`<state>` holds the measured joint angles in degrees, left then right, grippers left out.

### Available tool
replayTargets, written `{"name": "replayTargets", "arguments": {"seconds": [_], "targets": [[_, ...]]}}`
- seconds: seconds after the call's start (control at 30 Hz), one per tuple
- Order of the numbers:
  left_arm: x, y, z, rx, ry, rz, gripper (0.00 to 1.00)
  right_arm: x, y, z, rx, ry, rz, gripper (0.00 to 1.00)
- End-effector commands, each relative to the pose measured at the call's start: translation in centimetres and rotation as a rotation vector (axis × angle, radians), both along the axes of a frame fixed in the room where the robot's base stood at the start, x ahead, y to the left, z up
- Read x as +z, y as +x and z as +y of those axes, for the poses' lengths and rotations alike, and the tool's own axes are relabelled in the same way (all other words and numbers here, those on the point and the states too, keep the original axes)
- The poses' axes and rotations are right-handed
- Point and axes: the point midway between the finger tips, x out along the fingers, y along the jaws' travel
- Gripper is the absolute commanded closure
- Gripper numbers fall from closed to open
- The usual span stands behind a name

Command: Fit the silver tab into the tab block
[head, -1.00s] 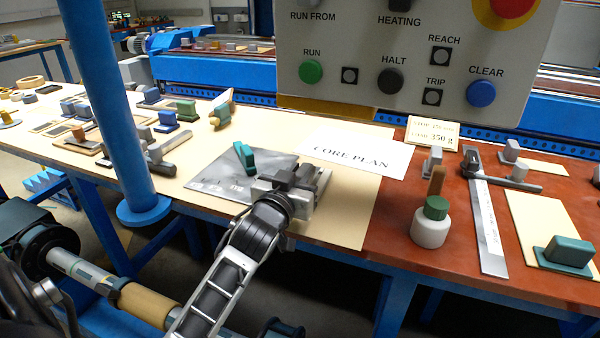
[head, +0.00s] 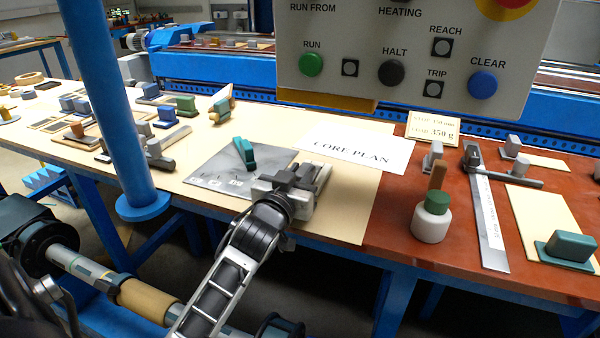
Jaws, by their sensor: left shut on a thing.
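My left gripper (head: 297,180) reaches in from the lower middle and is shut over a grey metal block (head: 310,207), which looks like the tab block. The block is at the front right corner of a grey metal plate (head: 215,178). The silver tab cannot be made out separately; the jaws hide what they hold and whether it sits in the block. My right gripper is not in view.
A white "CORE PLAN" sheet (head: 355,150) lies behind and right of the gripper. A control panel (head: 410,55) hangs above the bench. A blue post (head: 112,110) stands left.

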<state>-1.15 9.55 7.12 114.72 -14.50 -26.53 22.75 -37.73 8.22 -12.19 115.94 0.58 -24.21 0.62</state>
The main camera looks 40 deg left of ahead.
Motion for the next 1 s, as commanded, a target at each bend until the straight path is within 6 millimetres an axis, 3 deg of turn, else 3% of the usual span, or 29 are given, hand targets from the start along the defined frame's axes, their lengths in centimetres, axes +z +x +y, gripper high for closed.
{"name": "replayTargets", "arguments": {"seconds": [0.3, 0.33, 0.4, 0.77, 1.0], "targets": [[-0.9, 0.0, 0.0, 0.000, 0.000, 0.000, 1.00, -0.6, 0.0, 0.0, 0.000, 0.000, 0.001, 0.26], [-0.8, 0.0, 0.0, 0.000, 0.000, 0.000, 0.69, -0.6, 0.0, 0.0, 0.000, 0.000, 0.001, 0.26], [-0.8, 0.0, 0.0, 0.000, 0.000, 0.000, 0.52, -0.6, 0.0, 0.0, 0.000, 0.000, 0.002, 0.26], [-0.9, -0.4, -0.1, 0.000, 0.000, 0.002, 0.52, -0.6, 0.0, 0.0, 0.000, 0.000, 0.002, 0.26], [-1.1, -4.5, -1.1, 0.000, -0.002, 0.004, 0.52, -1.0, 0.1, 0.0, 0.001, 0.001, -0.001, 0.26]]}}
